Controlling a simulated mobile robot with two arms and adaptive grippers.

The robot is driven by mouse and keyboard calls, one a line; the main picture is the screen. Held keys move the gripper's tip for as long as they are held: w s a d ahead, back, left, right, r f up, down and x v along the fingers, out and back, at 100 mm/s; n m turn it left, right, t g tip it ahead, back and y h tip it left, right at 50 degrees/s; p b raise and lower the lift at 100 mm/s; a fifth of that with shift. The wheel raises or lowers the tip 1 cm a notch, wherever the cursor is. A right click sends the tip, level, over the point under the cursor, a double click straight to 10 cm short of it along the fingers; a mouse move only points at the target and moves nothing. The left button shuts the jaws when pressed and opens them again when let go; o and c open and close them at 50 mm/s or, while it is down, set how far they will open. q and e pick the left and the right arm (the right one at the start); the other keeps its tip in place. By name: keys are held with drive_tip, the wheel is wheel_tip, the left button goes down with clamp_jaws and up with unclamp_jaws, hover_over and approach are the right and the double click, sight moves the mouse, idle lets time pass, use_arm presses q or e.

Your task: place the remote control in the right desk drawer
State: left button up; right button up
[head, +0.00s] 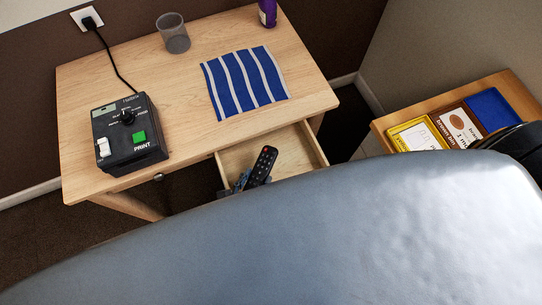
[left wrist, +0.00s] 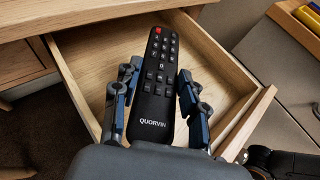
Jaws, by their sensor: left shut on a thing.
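The black remote control (head: 262,165) with a red button is held by my left gripper (head: 243,181). In the left wrist view the remote (left wrist: 157,85) lies between the two blue-grey fingers of the gripper (left wrist: 158,76), which are shut on its sides. The right desk drawer (head: 312,146) is pulled open and looks empty inside. The remote is over the drawer's opening, its far end towards the back; whether it touches the drawer floor I cannot tell. The drawer (left wrist: 205,28) also shows in the left wrist view. My grey arm hides the drawer's front in the head view.
On the desk (head: 180,75) are a black label printer (head: 128,135) with a cord, a grey mesh cup (head: 173,33), a striped blue cloth (head: 244,82) and a purple can (head: 267,13).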

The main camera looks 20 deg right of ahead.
sight(268, 160)
use_arm(q)
drive_tip(key=x, duration=0.6)
drive_tip(key=b+x, duration=0.1)
drive_tip(key=x, duration=0.2)
drive_tip(key=shift+f, duration=0.4)
drive_tip(key=w+d+f, duration=0.1)
drive_tip(key=w+d+f+b, duration=0.1)
drive_tip(key=shift+w+d+f, duration=0.15)
drive_tip(key=shift+w+f, duration=0.15)
drive_tip(key=shift+f, duration=0.1)
drive_tip(key=o, duration=1.1)
drive_tip(key=shift+c, duration=0.2)
drive_tip(key=shift+o, duration=0.6)
